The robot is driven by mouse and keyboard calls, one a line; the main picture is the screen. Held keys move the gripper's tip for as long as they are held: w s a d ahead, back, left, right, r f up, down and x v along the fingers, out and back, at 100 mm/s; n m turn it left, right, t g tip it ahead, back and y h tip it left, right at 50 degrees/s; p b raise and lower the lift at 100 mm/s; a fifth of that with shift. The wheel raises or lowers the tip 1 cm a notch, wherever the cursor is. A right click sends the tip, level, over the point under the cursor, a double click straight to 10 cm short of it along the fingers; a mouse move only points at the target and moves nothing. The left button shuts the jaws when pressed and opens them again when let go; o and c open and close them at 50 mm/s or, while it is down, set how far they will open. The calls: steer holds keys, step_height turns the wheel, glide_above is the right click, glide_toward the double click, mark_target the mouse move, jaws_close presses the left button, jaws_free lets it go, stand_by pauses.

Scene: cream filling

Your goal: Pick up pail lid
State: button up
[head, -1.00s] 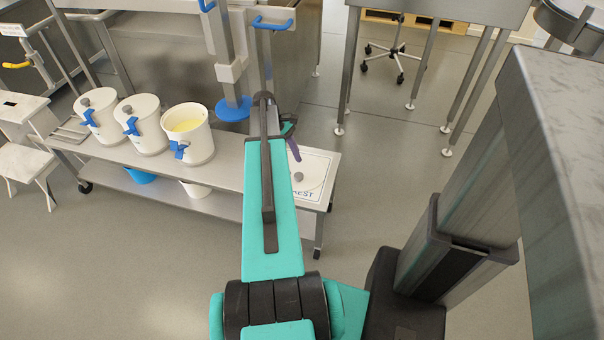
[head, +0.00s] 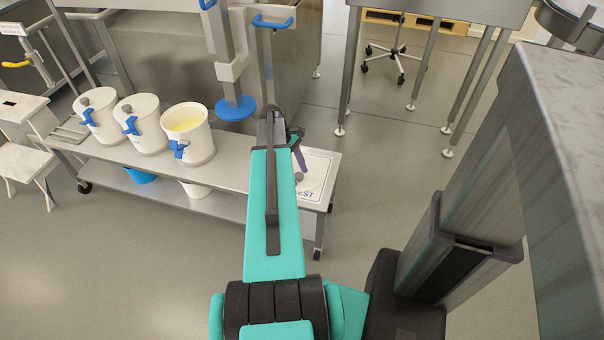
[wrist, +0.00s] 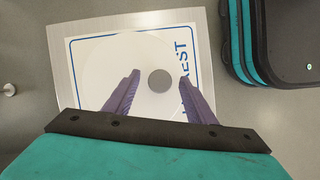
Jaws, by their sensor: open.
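The pail lid (wrist: 115,62) is a white disc with a round grey knob (wrist: 159,81). It lies on a white mat with a blue border and blue lettering (wrist: 182,52), at the right end of the metal bench; it also shows in the head view (head: 313,170), partly hidden by my arm. My gripper (wrist: 159,76) is open, and its two purple fingers appear on either side of the knob in the wrist view. The height of the fingertips above the lid is hard to tell. In the head view my gripper (head: 299,158) is mostly hidden behind my arm.
Three white pails stand on the bench to the left; the nearest pail (head: 187,135) is open with pale yellow cream inside. A metal column with a blue disc (head: 236,108) hangs over the bench just left of my arm. Open floor lies in front of the bench.

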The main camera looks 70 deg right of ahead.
steer(key=c, duration=1.2)
steer(key=shift+r, duration=0.8)
step_height(320, 180, up, 2)
steer(key=shift+r+p, duration=0.15)
steer(key=shift+p, duration=0.3)
steer(key=w+a, duration=0.2)
steer(key=a, duration=0.2)
steer(key=w+a, duration=0.2)
steer(key=a, duration=0.3)
steer(key=w+a+r+p, duration=0.1)
steer(key=w+a, duration=0.2)
steer(key=a, duration=0.2)
steer(key=shift+a, duration=0.2)
